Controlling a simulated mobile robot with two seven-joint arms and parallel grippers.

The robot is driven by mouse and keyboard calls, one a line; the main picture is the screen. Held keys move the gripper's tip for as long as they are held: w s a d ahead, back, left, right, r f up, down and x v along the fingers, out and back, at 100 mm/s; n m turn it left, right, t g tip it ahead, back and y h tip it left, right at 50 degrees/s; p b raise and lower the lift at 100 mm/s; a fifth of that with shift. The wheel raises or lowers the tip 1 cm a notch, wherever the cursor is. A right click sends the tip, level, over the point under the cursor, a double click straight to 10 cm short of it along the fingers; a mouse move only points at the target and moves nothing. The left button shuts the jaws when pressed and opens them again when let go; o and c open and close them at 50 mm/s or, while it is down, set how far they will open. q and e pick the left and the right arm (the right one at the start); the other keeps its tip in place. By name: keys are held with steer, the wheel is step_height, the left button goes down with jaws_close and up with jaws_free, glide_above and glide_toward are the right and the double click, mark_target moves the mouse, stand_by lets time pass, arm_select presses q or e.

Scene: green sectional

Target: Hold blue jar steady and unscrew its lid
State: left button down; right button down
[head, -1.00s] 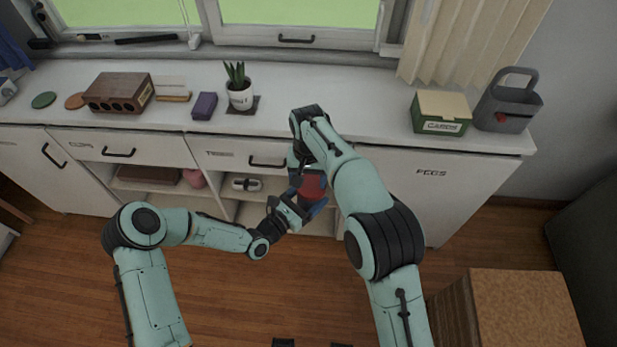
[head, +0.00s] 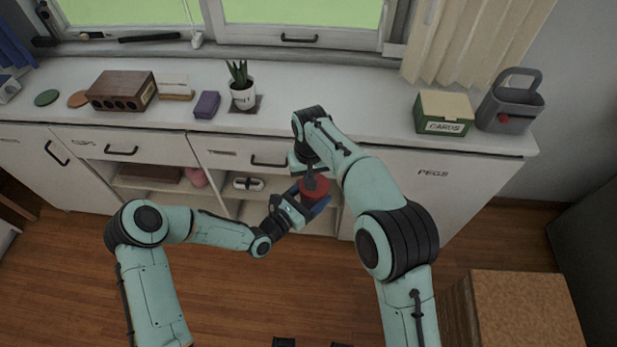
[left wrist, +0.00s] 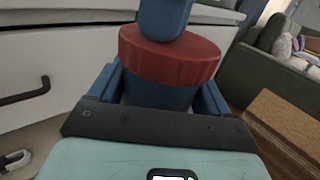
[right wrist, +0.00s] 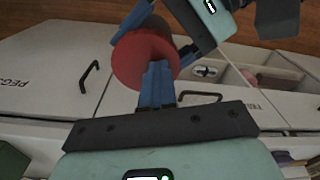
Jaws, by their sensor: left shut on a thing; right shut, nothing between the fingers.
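The blue jar (left wrist: 158,93) is held in front of the cabinets with its red lid (head: 315,189) on top. In the left wrist view the lid (left wrist: 170,55) sits on the jar, and my left gripper (left wrist: 160,98) is shut around the body. The left gripper (head: 304,208) also shows in the head view. My right gripper (right wrist: 157,85) is shut and empty, its blue fingers together at the lid. In the left wrist view a right finger (left wrist: 165,18) stands over the lid's top; I cannot tell whether it touches. Most of the jar body is hidden in the head view.
The white counter (head: 340,115) runs behind my arms, with a green card box (head: 443,112), a grey caddy (head: 509,105), a potted plant (head: 242,92) and a wooden block (head: 121,91). A brown box (head: 520,300) stands at the right. Open shelves lie behind the jar.

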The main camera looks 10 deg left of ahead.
steer(key=shift+d+f, duration=0.1)
steer(key=shift+d, duration=0.25)
steer(key=shift+r, duration=0.3)
steer(key=shift+a+r, duration=0.15)
steer(key=shift+r, duration=0.65)
steer(key=shift+r, duration=0.1)
